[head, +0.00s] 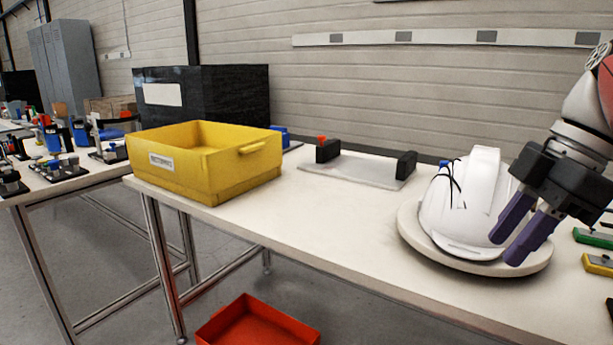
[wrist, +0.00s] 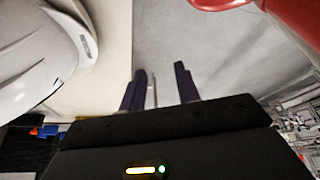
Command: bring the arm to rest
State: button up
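My gripper (head: 521,236) is at the right of the head view, in front of the white helmet shell (head: 462,205). Its two purple fingers point down and to the left, with a gap between them. In the wrist view the fingers (wrist: 160,88) stand apart with nothing between them. The helmet shell sits on a round pale stand (head: 413,232) on the table, with dark cords at its left side. The fingers overlap the shell's right side in the head view; the wrist view shows the shell (wrist: 42,55) off to the left, apart from them.
A yellow bin (head: 222,183) stands at the table's left end, with a large black box (head: 232,95) behind it. A plate with black end blocks (head: 360,170) lies at the back. Green and yellow items (head: 597,262) lie at the right. A red-orange bin (head: 258,325) is on the floor.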

jog(key=s+a+f+m+t+h, duration=0.2)
jog(key=a+f+m, duration=0.2)
jog(key=f+m, duration=0.4)
jog(key=s+a+f+m+t+h, duration=0.2)
jog(key=a+f+m, duration=0.3)
jog(key=f, duration=1)
jog(key=s+m, duration=0.1)
jog(key=m, duration=0.2)
jog(key=shift+a+f+t, duration=0.2)
jog(key=shift+f+t, duration=0.1)
jog(key=shift+t, duration=0.1)
